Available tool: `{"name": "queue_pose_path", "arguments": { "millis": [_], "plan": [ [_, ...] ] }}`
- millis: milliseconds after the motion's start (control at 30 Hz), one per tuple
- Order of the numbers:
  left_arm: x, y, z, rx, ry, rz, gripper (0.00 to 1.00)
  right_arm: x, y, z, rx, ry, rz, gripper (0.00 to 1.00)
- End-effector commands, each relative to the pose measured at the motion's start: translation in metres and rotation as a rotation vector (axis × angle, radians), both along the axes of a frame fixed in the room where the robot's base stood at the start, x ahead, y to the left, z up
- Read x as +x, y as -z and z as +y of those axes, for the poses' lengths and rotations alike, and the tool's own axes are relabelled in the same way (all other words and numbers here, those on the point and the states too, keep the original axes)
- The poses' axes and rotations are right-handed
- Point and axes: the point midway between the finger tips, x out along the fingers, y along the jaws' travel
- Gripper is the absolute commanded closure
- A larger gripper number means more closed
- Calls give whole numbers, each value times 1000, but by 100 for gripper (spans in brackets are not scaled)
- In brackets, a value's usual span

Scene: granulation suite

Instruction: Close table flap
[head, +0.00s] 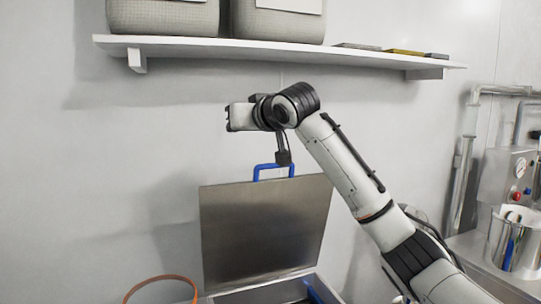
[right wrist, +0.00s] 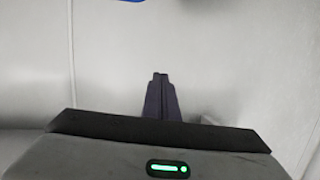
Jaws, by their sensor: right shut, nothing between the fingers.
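The table flap (head: 262,232) is a grey metal panel standing raised, leaning back near the wall, above an open recess in the table (head: 265,295). A blue handle (head: 274,168) sits on its top edge. My right gripper (head: 229,118) is above and slightly left of the handle, apart from the flap. In the right wrist view its dark fingers (right wrist: 160,78) are together and empty, with pale wall beyond. A bit of blue (right wrist: 131,1), likely the handle, shows at that view's top edge. My left gripper is not in view.
A white wall shelf (head: 280,50) with two grey containers (head: 163,17) and small flat items hangs above my right arm. A brown hoop (head: 160,280) is at lower left.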

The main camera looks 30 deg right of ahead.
Motion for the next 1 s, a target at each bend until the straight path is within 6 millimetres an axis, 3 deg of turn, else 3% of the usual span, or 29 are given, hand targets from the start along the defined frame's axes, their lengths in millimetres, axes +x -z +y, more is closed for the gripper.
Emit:
{"name": "queue_pose_path", "arguments": {
  "millis": [100, 200, 300, 433, 667, 1000],
  "plan": [
    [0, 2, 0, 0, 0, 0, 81, -26, -16, -38, 2, 102, 224, 100],
    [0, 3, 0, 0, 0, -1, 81, -56, -22, -56, 9, 144, 384, 100],
    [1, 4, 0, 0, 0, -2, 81, -82, -27, -65, 15, 163, 496, 100],
    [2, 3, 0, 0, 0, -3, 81, -100, -29, -71, 22, 172, 572, 100],
    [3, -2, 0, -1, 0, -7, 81, -87, -9, -76, 22, 175, 590, 100],
    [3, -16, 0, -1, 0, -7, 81, -37, 44, -88, 23, 175, 589, 100]
  ]
}}
